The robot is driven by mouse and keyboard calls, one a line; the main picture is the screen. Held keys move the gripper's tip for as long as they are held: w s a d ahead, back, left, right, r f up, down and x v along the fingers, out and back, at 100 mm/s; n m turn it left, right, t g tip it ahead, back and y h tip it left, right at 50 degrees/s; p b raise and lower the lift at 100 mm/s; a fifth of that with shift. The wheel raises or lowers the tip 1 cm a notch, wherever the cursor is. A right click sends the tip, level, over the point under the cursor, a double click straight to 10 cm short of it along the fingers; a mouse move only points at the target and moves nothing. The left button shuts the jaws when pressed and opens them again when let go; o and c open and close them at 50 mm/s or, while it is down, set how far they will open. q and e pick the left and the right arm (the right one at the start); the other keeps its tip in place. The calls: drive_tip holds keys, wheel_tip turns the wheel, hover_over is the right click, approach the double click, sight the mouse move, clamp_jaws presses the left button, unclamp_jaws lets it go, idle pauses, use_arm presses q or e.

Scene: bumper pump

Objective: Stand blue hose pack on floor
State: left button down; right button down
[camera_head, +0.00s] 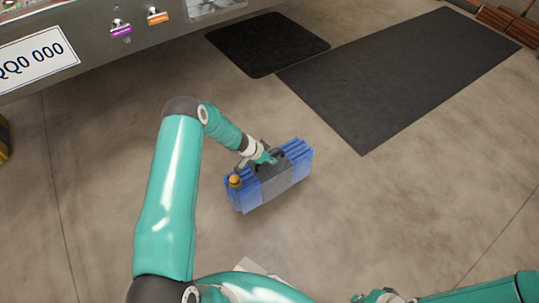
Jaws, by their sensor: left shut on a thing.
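The blue hose pack (296,168) is a blue, ridged bundle with a grey band around its middle and a brass-coloured fitting at its left end. It is at the middle of the head view, over the bare floor. My left gripper (268,160) is shut on the pack's top middle, at the grey band. The pack looks upright on its long edge. I cannot tell whether its underside touches the floor. Part of my right arm shows at the bottom right; its gripper's fingers are not visible.
A metal bumper with a number plate (38,60) and purple (121,30) and orange (158,17) tags crosses the top left. A small dark mat (267,44) and a large dark mat (400,75) lie behind. Brown slats (508,24) are at top right. Bare floor surrounds the pack.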

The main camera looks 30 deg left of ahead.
sight(268, 165)
use_arm(q)
drive_tip(key=shift+w+f+b, duration=0.15)
drive_tip(key=shift+f+b, duration=0.9)
drive_tip(key=shift+f, duration=1.45)
drive_tip(key=c, duration=1.5)
unclamp_jaws()
drive_tip(key=shift+f, duration=0.15)
drive_tip(key=shift+c, duration=0.2)
drive_tip(key=o, duration=0.4)
